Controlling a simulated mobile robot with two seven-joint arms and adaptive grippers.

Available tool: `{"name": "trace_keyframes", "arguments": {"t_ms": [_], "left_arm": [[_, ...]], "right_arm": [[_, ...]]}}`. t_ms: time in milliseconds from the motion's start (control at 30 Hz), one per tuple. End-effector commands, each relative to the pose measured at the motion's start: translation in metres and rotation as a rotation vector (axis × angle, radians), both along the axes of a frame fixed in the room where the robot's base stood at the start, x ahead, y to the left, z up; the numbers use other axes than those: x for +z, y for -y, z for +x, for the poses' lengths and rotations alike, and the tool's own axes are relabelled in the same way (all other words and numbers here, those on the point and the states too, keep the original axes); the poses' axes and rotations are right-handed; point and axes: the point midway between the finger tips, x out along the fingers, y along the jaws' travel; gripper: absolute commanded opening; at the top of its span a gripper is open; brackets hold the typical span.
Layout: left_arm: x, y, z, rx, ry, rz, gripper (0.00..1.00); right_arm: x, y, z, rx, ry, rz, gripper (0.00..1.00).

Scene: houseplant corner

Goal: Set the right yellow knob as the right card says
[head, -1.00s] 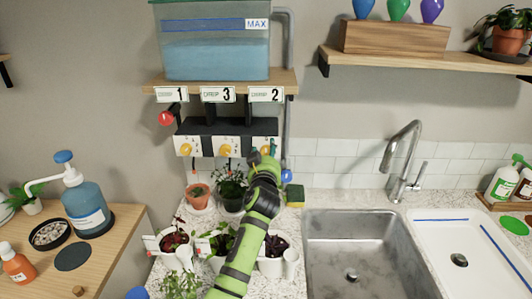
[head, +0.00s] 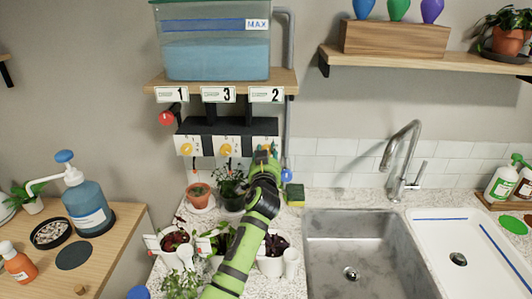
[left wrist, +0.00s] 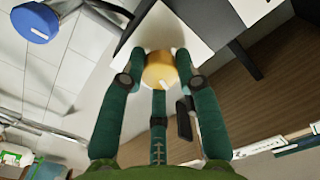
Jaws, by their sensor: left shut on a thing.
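The right card (head: 266,94) hangs from the tank shelf and reads 2. The right yellow knob (left wrist: 160,70) is on the right white panel, and a pale mark shows on its face in the left wrist view. My left gripper (head: 265,154) is at that panel and mostly hides the knob in the head view. In the left wrist view its green fingers (left wrist: 160,76) are around the knob, shut on it. The other yellow knobs, left (head: 186,149) and middle (head: 225,150), are uncovered. My right gripper is not in view.
A red knob (head: 166,118) is left of the panels and a blue knob (head: 287,176) is below right. Potted plants, including a small terracotta pot (head: 199,196), stand under the panels. A sponge (head: 295,195) and the sink (head: 350,250) are to the right.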

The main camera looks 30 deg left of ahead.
Motion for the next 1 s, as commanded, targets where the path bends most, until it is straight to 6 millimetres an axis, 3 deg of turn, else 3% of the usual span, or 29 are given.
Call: {"name": "trace_keyframes", "arguments": {"t_ms": [33, 1000], "left_arm": [[0.011, 0.001, 0.001, -0.006, -0.004, 0.048, 0.00], [0.010, 0.003, 0.003, -0.003, -0.444, 0.767, 0.00]], "right_arm": [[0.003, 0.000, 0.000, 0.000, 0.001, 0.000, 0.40], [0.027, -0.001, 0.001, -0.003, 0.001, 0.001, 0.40]]}}
